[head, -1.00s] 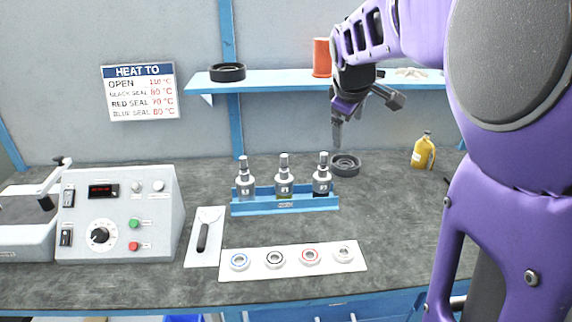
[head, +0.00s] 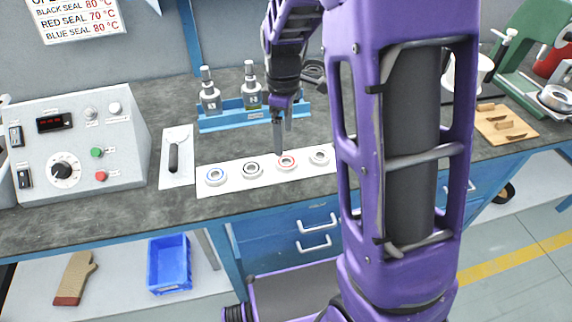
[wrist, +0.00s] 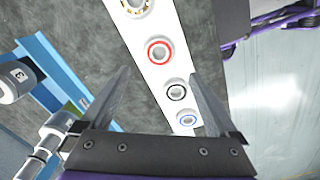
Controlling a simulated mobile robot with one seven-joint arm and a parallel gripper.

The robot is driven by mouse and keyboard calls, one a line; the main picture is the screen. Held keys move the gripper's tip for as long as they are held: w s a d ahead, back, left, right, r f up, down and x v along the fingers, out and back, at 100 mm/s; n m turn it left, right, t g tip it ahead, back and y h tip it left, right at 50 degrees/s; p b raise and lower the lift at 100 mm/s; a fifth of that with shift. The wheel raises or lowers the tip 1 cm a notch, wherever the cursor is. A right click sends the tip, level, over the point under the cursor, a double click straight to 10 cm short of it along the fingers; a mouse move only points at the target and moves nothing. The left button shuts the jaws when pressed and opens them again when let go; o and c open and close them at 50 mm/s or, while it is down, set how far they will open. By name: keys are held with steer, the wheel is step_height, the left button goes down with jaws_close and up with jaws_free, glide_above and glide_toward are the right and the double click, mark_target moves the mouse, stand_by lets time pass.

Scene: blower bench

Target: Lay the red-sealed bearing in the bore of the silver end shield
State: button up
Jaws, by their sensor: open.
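The red-sealed bearing (head: 286,162) lies flat on a white strip (head: 230,188), third from the left in a row of bearings. It also shows in the wrist view (wrist: 159,50), just ahead of my fingers. My gripper (head: 281,142) is open and empty, pointing down above the row, close to the red-sealed bearing. In the wrist view its fingers (wrist: 160,76) are spread apart and touch no bearing. A silver round part (head: 556,98) sits at the far right; I cannot tell for sure whether it is the end shield.
Blue-sealed (head: 216,175), black-sealed (head: 251,169) and open (head: 319,155) bearings share the strip. A blue rack (head: 232,119) with silver tools stands behind. The control box (head: 75,145) is at left. A wooden board (head: 503,127) and green press (head: 525,45) are at right.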

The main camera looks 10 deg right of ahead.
mark_target(286, 156)
steer(key=f, duration=0.2)
steer(key=f+b, duration=0.1)
steer(key=f, duration=0.5)
steer(key=shift+s+d+b, duration=0.1)
steer(key=shift+d+b, duration=0.15)
steer(key=shift+b, duration=0.05)
steer(key=shift+r, duration=0.1)
jaws_close()
